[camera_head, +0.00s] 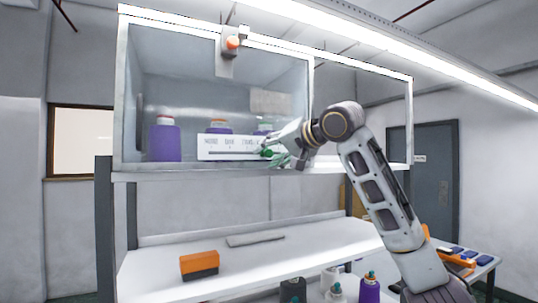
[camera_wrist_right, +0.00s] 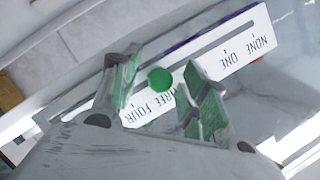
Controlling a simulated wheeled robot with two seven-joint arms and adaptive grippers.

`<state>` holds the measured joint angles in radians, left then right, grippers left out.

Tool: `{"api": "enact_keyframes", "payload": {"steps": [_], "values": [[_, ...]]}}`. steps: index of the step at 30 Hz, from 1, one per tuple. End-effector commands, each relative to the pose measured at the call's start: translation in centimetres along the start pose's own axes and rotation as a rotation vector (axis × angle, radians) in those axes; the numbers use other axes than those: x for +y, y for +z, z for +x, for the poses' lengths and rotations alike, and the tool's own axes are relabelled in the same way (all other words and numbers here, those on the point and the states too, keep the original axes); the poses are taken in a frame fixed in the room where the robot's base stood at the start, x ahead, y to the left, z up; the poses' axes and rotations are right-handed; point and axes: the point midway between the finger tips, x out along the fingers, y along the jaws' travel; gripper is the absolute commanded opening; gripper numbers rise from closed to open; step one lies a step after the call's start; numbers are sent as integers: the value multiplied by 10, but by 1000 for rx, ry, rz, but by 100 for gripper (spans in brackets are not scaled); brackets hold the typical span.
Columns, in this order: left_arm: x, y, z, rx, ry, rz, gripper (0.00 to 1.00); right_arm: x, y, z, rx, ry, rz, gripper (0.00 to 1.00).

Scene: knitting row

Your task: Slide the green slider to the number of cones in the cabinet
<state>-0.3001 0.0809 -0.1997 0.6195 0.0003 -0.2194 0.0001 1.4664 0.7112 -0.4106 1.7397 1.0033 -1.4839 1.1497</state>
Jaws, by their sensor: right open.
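A white label plate (camera_head: 228,148) with a slot and number words is on the front of the glass-fronted cabinet (camera_head: 122,100). The green slider (camera_wrist_right: 160,79) is a round knob by the THREE and FOUR end of the plate, which reads upside down in the right wrist view. My right gripper (camera_head: 274,151) is open at the plate's right end, its green-padded fingers on either side of the knob; contact is unclear. Inside the cabinet, I see a purple cone (camera_head: 165,142) at left and two more purple cones (camera_head: 218,128) (camera_head: 265,126) partly behind the plate. My left gripper is out of view.
Below the cabinet, a white shelf (camera_head: 300,243) holds an orange-and-dark block (camera_head: 199,265) and a flat grey bar (camera_head: 255,239). Several bottles stand lower down. A side table at right carries blue items (camera_head: 470,254). The space before the cabinet's left half is clear.

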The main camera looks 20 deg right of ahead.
Motion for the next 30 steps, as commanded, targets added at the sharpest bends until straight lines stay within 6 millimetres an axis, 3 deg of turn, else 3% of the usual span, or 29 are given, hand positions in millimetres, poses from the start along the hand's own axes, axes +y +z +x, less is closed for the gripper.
{"api": "enact_keyframes", "payload": {"steps": [21,30], "values": [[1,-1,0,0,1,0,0,0,0,-95,3,-1,-1,44],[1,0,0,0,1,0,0,0,0,-111,1,-1,0,44]]}}
